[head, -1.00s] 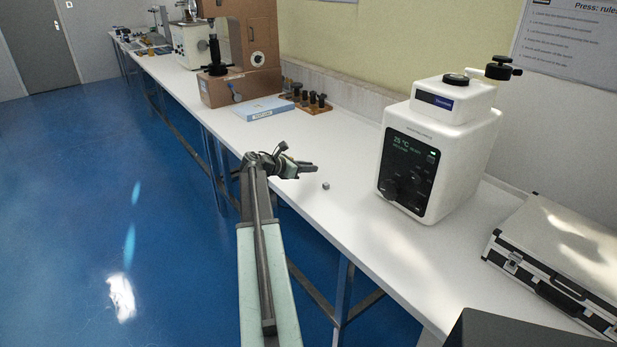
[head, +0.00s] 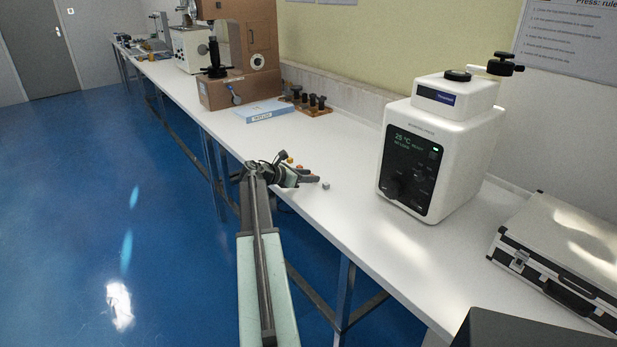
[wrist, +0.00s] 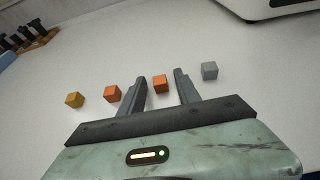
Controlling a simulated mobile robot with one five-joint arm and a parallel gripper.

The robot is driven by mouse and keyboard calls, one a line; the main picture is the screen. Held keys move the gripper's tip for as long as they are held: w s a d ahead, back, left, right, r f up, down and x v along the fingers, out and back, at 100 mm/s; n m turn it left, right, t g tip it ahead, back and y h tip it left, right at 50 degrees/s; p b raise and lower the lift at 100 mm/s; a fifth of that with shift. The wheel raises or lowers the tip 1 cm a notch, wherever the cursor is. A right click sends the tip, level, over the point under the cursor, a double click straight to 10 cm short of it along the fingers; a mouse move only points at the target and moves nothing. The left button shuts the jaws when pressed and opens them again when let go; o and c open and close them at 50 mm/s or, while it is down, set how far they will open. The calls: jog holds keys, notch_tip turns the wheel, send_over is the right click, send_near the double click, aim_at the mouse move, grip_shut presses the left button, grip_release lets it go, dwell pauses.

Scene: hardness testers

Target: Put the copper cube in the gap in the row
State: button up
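In the wrist view a row runs across the white bench: a brass-yellow cube (wrist: 74,99), an orange-copper cube (wrist: 112,93), a second orange-copper cube (wrist: 160,83) and a grey cube (wrist: 209,71). The two orange cubes look alike, so I cannot tell which is the copper one. My gripper (wrist: 160,80) is open, with one finger on each side of the second orange cube and bare bench showing between cube and fingers. In the head view my gripper (head: 314,178) is low over the bench beside the grey cube (head: 326,186).
A white tester (head: 440,150) stands right of the row. A blue box (head: 264,110) and a wooden stand with dark pegs (head: 318,110) lie behind it. A silver case (head: 560,255) is at the right. The bench (head: 370,245) in front is clear.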

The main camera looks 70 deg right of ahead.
jog(key=shift+r, duration=0.2)
jog(key=p+v, duration=0.5)
jog(key=v, duration=0.7)
jog(key=shift+f, duration=0.1)
jog(key=shift+w+a, duration=0.1)
jog(key=w+a+f+m+t+y, duration=0.1)
jog(key=w+a+f+m+t, duration=0.15)
jog(key=w+a, duration=0.55)
jog(key=w+a+f+m+t+y, duration=0.15)
jog(key=w+a+f, duration=0.25)
jog(key=a, duration=0.8)
jog(key=w+a+f+m+t+y, duration=0.2)
jog(key=w+a+f, duration=0.2)
jog(key=w+a, duration=0.45)
jog(key=a+f+m+y, duration=0.2)
jog(key=a+y, duration=0.1)
jog(key=a, duration=1.7)
jog(key=a+f+m+t+y, duration=0.1)
jog(key=a+f+m+y, duration=0.1)
jog(key=a, duration=1.9)
jog(key=shift+s+m+y, duration=0.25)
jog(key=shift+m+y, duration=0.45)
jog(key=shift+y, duration=0.15)
